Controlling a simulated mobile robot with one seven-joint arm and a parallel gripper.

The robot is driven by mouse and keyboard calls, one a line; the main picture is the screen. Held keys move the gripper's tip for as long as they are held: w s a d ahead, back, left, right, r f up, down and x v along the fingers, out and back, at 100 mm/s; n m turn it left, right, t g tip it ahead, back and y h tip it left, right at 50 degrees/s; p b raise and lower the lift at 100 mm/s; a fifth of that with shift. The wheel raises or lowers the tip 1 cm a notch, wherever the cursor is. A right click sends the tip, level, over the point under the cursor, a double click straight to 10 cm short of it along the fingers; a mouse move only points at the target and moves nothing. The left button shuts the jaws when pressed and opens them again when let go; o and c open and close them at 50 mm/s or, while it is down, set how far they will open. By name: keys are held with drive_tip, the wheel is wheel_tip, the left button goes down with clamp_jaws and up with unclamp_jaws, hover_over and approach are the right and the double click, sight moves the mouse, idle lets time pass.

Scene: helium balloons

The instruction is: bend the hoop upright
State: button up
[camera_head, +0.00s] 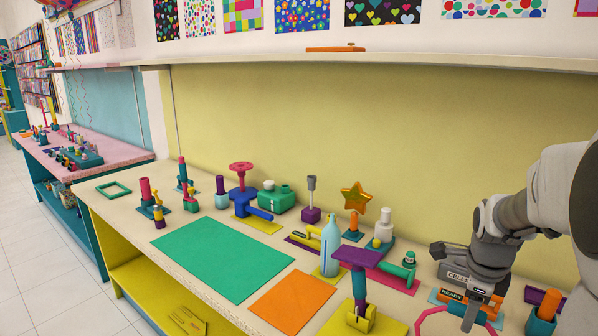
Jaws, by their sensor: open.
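A thin pinkish-red curved piece, which looks like part of the hoop (428,313), shows at the bottom edge of the head view. It lies left of my gripper, and the rest of it is cut off by the frame. Whether it stands or lies flat cannot be told. My gripper (469,316) points down over the right part of the table and is open. Its fingers overlap the blue and orange pieces behind them. I see nothing held between them, and contact with the hoop is not visible.
A purple-topped stand (356,257) and a light blue bottle (330,246) stand left of my gripper. A green mat (222,258) and an orange mat (292,301) are bare.

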drive_tip(key=p+v, duration=1.1)
drive_tip(key=v, duration=0.6)
drive_tip(key=shift+r, duration=0.2)
idle(0.8)
drive_tip(key=shift+s, duration=0.1)
drive_tip(key=s+a+r+n+t+y, duration=0.1)
drive_tip(key=s+a+n, duration=0.5)
drive_tip(key=n, duration=0.6)
drive_tip(key=s+a+r+n+t, duration=0.2)
drive_tip(key=s+a+n, duration=0.5)
drive_tip(key=a+n, duration=0.3)
drive_tip(key=n, duration=0.3)
drive_tip(key=shift+s+a+y+b, duration=0.25)
drive_tip(key=shift+s+y+b, duration=0.05)
drive_tip(key=shift+y, duration=0.1)
